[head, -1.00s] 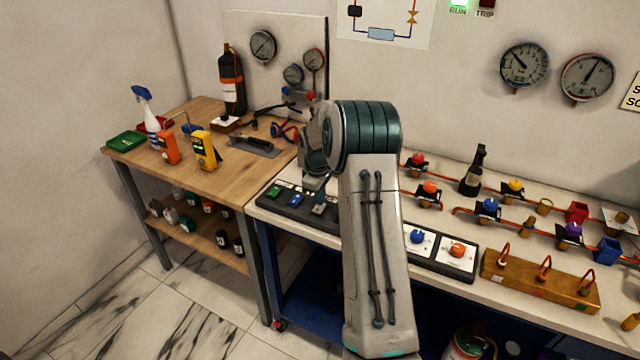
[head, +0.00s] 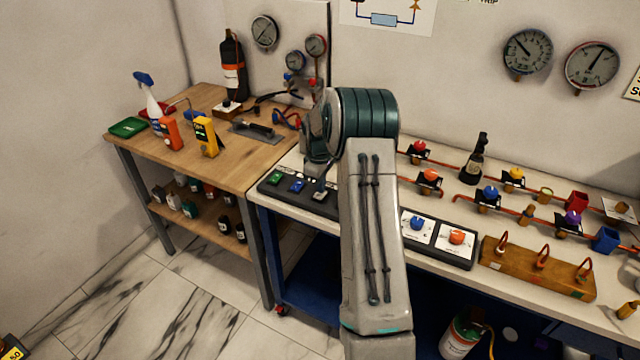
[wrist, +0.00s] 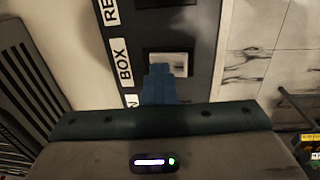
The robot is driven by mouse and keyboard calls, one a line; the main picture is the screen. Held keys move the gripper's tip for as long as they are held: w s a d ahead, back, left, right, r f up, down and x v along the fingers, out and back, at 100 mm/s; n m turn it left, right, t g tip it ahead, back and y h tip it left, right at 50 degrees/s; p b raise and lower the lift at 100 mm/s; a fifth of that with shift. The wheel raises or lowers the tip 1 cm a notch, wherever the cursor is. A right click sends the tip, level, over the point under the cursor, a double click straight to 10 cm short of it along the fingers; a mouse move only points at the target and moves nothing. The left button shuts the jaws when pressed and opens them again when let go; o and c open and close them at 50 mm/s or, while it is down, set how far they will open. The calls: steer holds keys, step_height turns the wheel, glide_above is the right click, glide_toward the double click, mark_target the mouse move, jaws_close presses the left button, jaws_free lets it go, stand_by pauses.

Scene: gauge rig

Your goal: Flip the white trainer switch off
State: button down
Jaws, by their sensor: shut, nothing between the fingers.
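The white trainer switch (head: 320,196) is the right-hand one of three small switches at the left end of a dark trainer panel. A green switch (head: 275,178) and a blue switch (head: 297,186) sit to its left. My gripper (head: 322,187) is over the white switch, partly hidden by my arm. In the wrist view my gripper's blue fingers (wrist: 160,72) are shut and empty, with their tips at the near edge of the white switch (wrist: 170,62). I cannot tell whether they touch it, or which way the switch is tipped.
The panel also carries a blue knob (head: 417,223) and an orange knob (head: 456,237) right of my arm. Pipes with coloured valves run across the white bench behind. A wooden block with hooks (head: 530,265) stands at right. A wooden table (head: 185,160) is at left.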

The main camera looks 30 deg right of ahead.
steer(key=shift+s+a, duration=0.5)
steer(key=shift+a, duration=0.1)
step_height(320, 180, up, 14)
steer(key=a, duration=0.1)
steer(key=shift+s+a, duration=0.15)
steer(key=shift+s, duration=0.3)
